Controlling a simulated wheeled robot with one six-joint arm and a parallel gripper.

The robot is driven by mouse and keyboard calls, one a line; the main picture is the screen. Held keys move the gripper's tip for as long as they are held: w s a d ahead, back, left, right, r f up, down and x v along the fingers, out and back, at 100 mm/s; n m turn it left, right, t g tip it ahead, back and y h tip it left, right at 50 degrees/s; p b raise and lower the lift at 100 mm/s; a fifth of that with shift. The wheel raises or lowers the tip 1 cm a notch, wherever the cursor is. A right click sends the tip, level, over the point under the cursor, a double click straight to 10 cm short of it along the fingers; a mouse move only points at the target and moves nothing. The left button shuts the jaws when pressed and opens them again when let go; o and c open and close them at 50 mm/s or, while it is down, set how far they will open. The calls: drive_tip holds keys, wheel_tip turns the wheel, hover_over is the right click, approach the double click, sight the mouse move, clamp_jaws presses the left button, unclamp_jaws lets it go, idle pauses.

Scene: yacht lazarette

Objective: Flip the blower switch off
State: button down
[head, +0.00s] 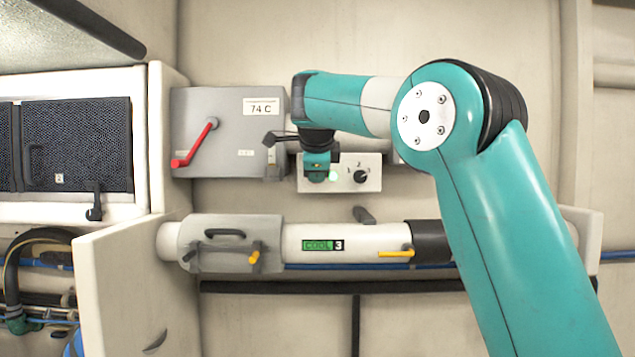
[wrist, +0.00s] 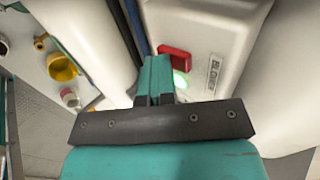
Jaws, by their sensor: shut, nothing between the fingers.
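The blower switch is a red rocker (wrist: 175,57) on a pale panel (wrist: 230,30), beside a label (wrist: 214,71) that seems to read BLOWER. A lit green lamp (wrist: 180,84) glows close to it. In the head view the same pale panel (head: 345,186) is on the back wall, with the green lamp (head: 333,176) lit. My gripper (wrist: 157,62) is shut and empty, its fingertips just left of the red rocker in the wrist view. I cannot tell whether they touch it. In the head view my gripper (head: 318,174) covers the panel's left part and hides the rocker.
A black knob (head: 361,177) sits right of the lamp. A grey box (head: 230,105) with a red lever (head: 197,147) is left of the panel. A white pipe (head: 375,236) with yellow handles runs below. A mesh-fronted cabinet (head: 80,145) stands far left.

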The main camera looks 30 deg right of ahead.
drive_tip(key=f+t+h+b, duration=0.1)
drive_tip(key=t+b, duration=0.1)
drive_tip(key=b, duration=0.5)
drive_tip(key=shift+f+t+h+b, duration=0.35)
drive_tip(key=shift+t+h, duration=0.05)
drive_tip(key=shift+w+r+t+b, duration=0.15)
drive_tip(key=shift+t+b, duration=0.15)
drive_tip(key=shift+b, duration=0.65)
drive_tip(key=shift+d+r+h, duration=0.1)
drive_tip(key=shift+r+h, duration=0.2)
drive_tip(key=shift+r, duration=0.1)
